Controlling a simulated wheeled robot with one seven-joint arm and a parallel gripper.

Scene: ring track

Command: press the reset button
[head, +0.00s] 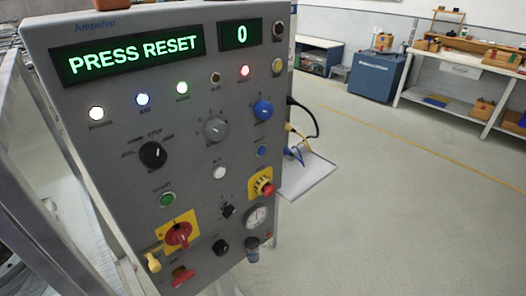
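A grey control panel (115,185) fills the left half of the head view, tilted in the picture. Its green-lit display (132,55) reads "PRESS RESET", and a smaller display (241,34) reads "0". A small blue push button (262,151) sits on the right side, below a blue rotary knob (263,110). A white button (219,172) and a green button (168,199) are lower left of it. The small labels are too blurred to read surely, so I cannot confirm which button is marked reset. My gripper is not in view.
A red emergency stop (267,189) on a yellow plate, a red-and-yellow rotary switch (178,234) and a gauge (257,217) crowd the lower panel. Cables (305,118) hang at its right edge. A metal frame stands left. Open floor (400,200) lies right; a workbench (460,70) stands behind.

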